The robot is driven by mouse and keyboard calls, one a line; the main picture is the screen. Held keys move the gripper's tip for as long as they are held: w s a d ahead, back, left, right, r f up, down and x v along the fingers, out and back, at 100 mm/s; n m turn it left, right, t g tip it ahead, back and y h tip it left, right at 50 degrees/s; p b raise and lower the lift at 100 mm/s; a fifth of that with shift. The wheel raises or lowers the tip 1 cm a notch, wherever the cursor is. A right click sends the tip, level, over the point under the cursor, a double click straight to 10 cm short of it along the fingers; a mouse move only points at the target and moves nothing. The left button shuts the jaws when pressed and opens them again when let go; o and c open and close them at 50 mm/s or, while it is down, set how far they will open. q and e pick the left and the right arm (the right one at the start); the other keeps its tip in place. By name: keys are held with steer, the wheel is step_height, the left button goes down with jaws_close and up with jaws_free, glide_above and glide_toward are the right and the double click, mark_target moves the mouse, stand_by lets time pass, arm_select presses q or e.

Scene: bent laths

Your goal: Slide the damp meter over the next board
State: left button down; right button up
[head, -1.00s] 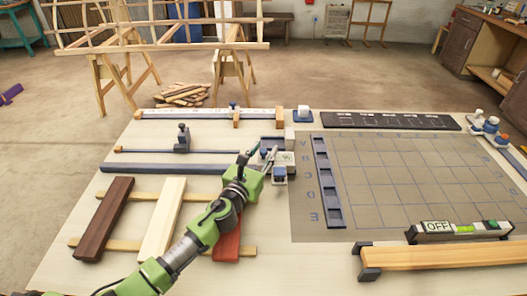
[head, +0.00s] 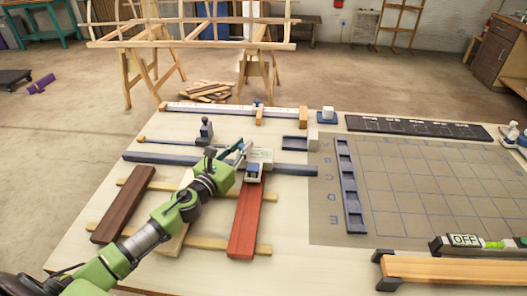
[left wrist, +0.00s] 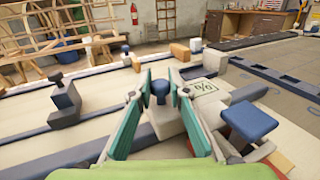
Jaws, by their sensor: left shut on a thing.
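The damp meter (head: 262,156) is a pale block with a "%" display and a blue foot (head: 253,172). It sits at the dark blue rail (head: 295,170), with its foot at the far end of the red board (head: 246,218). A dark brown board (head: 123,204) lies at left. The pale board (head: 172,243) between them is mostly hidden by my arm. My right gripper is not in view.
The boards lie across two battens (head: 205,243). A small dark clamp-like block (head: 206,129) and a thin rod (head: 160,141) lie beyond the rail. A gridded mat (head: 430,190) with a slotted blue strip (head: 349,190) is at right. A level reading "OFF" (head: 464,241) is front right.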

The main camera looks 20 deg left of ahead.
arm_select(q)
steer(key=shift+s+a, duration=0.2)
steer(key=shift+a, duration=0.2)
steer(key=c, duration=1.9)
jaws_free()
steer(key=s, duration=0.4)
steer(key=s+a, duration=0.1)
steer(key=s, duration=0.7)
steer(key=shift+a, duration=0.15)
